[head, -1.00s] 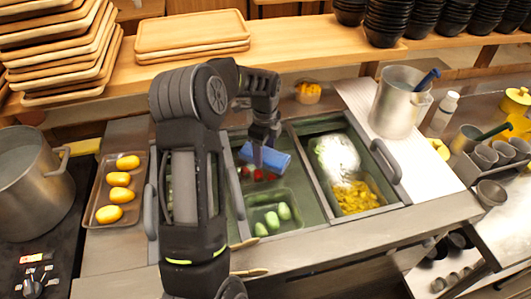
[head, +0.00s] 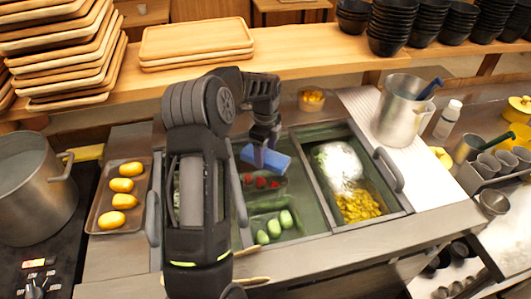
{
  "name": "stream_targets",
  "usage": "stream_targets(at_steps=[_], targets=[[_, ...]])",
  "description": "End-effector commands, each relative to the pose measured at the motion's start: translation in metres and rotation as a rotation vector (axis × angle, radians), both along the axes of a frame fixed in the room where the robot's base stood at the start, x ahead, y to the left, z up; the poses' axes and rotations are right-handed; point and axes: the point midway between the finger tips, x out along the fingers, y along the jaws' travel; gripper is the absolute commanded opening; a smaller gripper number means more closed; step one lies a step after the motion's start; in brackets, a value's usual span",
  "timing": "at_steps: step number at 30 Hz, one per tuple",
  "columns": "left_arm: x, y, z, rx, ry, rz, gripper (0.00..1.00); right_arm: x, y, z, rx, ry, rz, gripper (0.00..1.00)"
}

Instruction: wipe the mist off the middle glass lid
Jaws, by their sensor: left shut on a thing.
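The middle glass lid (head: 301,216) covers a bin in the counter. Red pieces and green cucumber-like pieces show clearly through it. My left gripper (head: 264,145) is shut on a blue cloth or sponge (head: 266,159) and holds it over the far part of this lid. I cannot tell whether the blue thing touches the glass. The right-hand glass lid (head: 347,175) has a white misty patch at its far part, with yellow food showing below. The left-hand lid is mostly hidden behind my left arm. My right gripper is not in view.
A tray of yellow items (head: 117,197) and a large pot (head: 33,187) stand at the left. A metal pitcher (head: 399,110) stands at the right. Lid handles (head: 388,170) stick up beside the lids. Stacked trays (head: 196,40) and black bowls fill the shelf behind.

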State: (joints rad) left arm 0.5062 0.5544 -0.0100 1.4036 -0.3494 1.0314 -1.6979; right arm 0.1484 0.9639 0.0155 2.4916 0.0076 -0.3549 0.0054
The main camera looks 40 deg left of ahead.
Motion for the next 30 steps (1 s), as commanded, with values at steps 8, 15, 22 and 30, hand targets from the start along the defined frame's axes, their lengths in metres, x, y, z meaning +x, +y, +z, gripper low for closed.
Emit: stream_targets(at_steps=[8,15,22,30], targets=[[-0.011,-0.016,-0.002,-0.003,0.003,-0.002,0.31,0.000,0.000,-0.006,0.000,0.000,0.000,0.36],[-0.021,-0.030,0.000,-0.002,0.004,-0.001,0.31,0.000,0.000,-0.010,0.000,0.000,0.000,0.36],[-0.022,-0.031,0.001,-0.001,0.002,0.000,0.31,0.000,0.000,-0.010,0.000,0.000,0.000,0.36],[-0.025,-0.036,0.000,-0.001,0.002,-0.001,0.31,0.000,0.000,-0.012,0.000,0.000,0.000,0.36]])
